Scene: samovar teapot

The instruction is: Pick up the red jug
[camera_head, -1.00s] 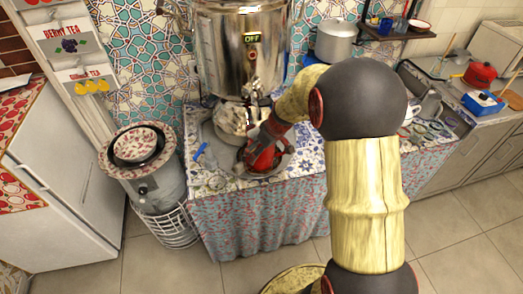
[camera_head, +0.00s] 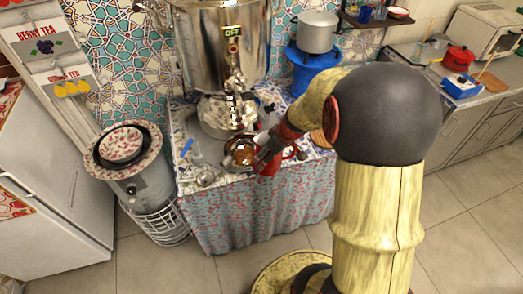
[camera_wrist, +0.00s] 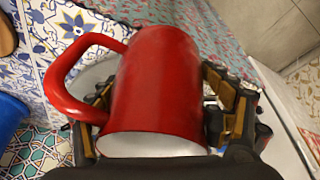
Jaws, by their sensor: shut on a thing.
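The red jug (camera_wrist: 150,85) fills the middle of the wrist view, with its handle on the left and its pale opening toward the camera. My gripper (camera_wrist: 158,95) is shut on it, with one finger on each side of the body. In the head view the jug (camera_head: 267,161) shows as a small red shape at the end of my arm, at the table's front edge. My wrist partly covers it there. I cannot tell whether it is clear of the surface below.
A brown, round vessel (camera_head: 240,150) sits just left of the jug. A blue stand with a grey pot (camera_head: 317,32) is behind right. The floor in front is open.

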